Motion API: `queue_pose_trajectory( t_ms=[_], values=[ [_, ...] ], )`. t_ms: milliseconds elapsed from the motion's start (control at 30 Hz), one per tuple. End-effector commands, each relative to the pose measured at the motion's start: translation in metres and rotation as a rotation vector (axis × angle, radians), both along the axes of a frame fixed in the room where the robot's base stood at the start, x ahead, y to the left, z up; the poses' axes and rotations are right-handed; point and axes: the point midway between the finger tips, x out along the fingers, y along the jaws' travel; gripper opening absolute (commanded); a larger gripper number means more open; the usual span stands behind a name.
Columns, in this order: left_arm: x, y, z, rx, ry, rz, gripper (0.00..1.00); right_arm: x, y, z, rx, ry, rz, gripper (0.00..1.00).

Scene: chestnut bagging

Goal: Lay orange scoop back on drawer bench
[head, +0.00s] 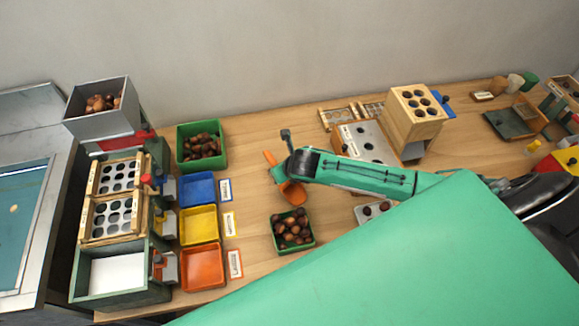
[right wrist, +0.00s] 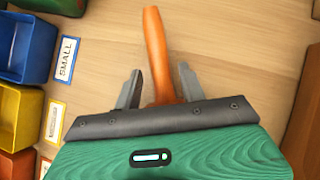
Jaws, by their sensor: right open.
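The orange scoop (head: 293,193) lies on the wooden bench (head: 250,180), its bowl towards the front and its handle pointing back and left. In the right wrist view its handle (right wrist: 155,45) runs between the two dark fingers of my right gripper (right wrist: 160,78), with a gap on each side. My right gripper (head: 280,158) is open at the scoop in the head view. The gripper body hides the scoop's bowl in the wrist view. My left gripper is in neither view.
A green bin of chestnuts (head: 313,243) stands just in front of the scoop. Blue (head: 198,189), yellow (head: 199,225) and orange-red (head: 203,268) trays stand to the left with labels. A wooden block with holes (head: 412,120) stands to the right.

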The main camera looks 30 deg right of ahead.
Motion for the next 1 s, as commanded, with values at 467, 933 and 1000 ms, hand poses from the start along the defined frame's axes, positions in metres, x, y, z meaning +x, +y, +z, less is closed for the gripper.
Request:
queue_pose_trajectory(
  t_ms=[467, 933, 1000],
  values=[
    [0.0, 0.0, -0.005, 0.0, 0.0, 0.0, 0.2, -0.049, -0.007, 0.066, -0.002, 0.0, 0.001, 0.41],
    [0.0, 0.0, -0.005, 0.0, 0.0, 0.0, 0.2, -0.057, -0.008, 0.076, 0.0, 0.0, 0.0, 0.41],
    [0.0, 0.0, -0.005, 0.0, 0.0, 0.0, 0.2, -0.057, -0.008, 0.076, 0.0, 0.0, 0.0, 0.41]
  ],
)
